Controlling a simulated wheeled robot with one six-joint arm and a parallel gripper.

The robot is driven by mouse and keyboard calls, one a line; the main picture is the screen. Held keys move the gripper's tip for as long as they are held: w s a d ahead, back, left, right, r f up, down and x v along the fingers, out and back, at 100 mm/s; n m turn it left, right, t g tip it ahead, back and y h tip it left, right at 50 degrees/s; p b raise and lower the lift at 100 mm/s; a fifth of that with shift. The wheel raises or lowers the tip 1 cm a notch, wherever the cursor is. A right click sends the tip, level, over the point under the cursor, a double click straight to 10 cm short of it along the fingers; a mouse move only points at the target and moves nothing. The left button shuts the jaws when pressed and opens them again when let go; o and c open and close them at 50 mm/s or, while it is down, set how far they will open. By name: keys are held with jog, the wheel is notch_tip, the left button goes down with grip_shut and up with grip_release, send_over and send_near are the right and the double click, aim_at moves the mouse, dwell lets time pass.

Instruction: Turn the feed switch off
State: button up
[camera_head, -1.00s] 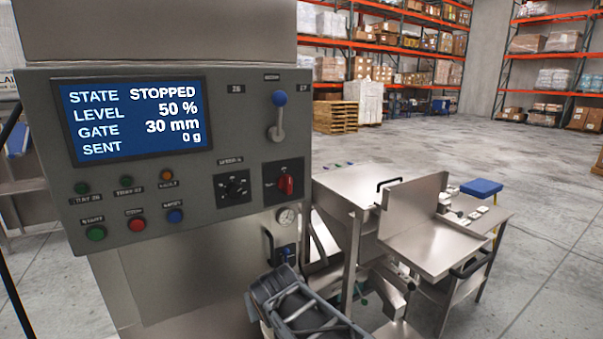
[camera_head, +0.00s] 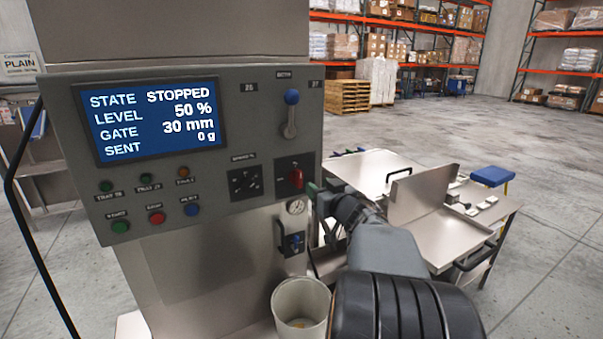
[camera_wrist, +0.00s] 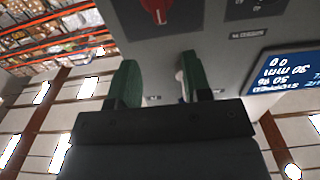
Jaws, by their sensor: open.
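A grey control panel (camera_head: 225,205) carries a red rotary switch (camera_head: 296,178) on a black plate at its lower right. Its handle looks roughly upright; its label is too small to read. The switch also shows in the wrist view (camera_wrist: 155,10), at the top edge and partly cut off. My gripper (camera_head: 320,192) is just right of and below the switch, apart from it. In the wrist view its two green fingers (camera_wrist: 158,82) are spread with nothing held between them. The display (camera_head: 150,122) reads STOPPED, level 50 %, gate 30 mm, sent 0 g.
A blue-knobbed lever (camera_head: 291,115) stands above the switch, and a black dial (camera_head: 245,183) is left of it. A round gauge (camera_head: 297,207) sits just below. A white bucket (camera_head: 301,300) stands under the panel. A steel table (camera_head: 440,200) is at the right.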

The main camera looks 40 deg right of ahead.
aim_at(301, 173)
jog(key=w, duration=0.3)
jog(key=w+d+p, duration=0.1)
jog(key=w, duration=0.6)
jog(key=shift+d+p, duration=0.2)
jog(key=shift+p, duration=0.1)
jog(key=shift+c, duration=0.3)
grip_shut()
